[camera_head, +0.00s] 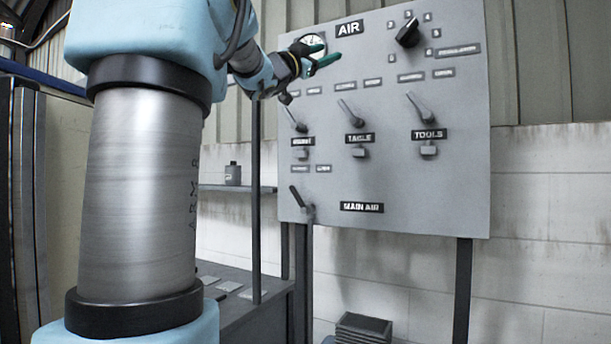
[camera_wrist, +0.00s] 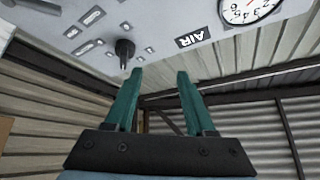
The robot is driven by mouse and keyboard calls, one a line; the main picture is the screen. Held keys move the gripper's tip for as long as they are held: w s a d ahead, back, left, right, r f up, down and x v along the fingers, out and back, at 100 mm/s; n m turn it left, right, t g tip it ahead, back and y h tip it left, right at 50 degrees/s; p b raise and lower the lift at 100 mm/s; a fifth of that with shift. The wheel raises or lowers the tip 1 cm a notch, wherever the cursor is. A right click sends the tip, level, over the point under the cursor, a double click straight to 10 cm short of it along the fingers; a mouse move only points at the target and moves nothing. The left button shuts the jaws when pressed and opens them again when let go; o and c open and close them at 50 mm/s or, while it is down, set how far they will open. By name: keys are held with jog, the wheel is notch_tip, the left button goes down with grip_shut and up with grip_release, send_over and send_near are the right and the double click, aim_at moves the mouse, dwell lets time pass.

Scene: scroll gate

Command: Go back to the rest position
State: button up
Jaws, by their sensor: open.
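My gripper (camera_head: 318,62) is in front of the upper left of the grey AIR panel (camera_head: 465,190), near the round gauge (camera_head: 313,40). Its green fingers are apart with nothing between them in the wrist view (camera_wrist: 160,85). My arm hides part of the view on the left. The wrist view shows the panel (camera_wrist: 165,15) upside down along the top, with the gauge (camera_wrist: 245,8) and a black knob (camera_wrist: 124,50). In the head view the black selector knob (camera_head: 408,34) is at the panel's top right.
Levers labelled TABLE (camera_head: 351,113) and TOOLS (camera_head: 420,108) stick out from the panel, with another lever (camera_head: 295,120) to their left. The MAIN AIR lever (camera_head: 300,200) is at the lower left. A shelf holds a small bottle (camera_head: 233,173). A dark crate (camera_head: 363,328) sits below.

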jog(key=w+a+f+n+t+y, duration=0.1)
jog(key=w+a+f+n+y, duration=0.15)
jog(key=f, duration=0.35)
jog(key=w+a+f+n+y, duration=0.1)
jog(key=w+f+n+y, duration=0.1)
jog(key=f+n+y, duration=0.3)
jog(key=w+a+f+n+t+y, duration=0.1)
jog(key=w+a+f+n+y, duration=0.15)
jog(key=f, duration=0.45)
notch_tip(320, 180, down, 18)
jog(key=s+a+n+g+y, duration=0.2)
jog(key=a+n+g+y, duration=0.1)
jog(key=n+g+y, duration=0.15)
jog(key=s+a+f+g+y, duration=0.2)
jog(key=s+f+g, duration=0.45)
jog(key=f, duration=0.85)
jog(key=s+f+n+g, duration=0.1)
jog(key=s+f+g, duration=0.1)
jog(key=s+f, duration=0.5)
jog(key=s+f+n+g, duration=0.1)
jog(key=s+f+g, duration=0.2)
jog(key=s+f, duration=0.4)
jog(key=s, duration=0.7)
jog(key=shift+s+a+f+g+y, duration=0.15)
jog(key=shift+s+g+y, duration=0.15)
jog(key=shift+s+y, duration=0.05)
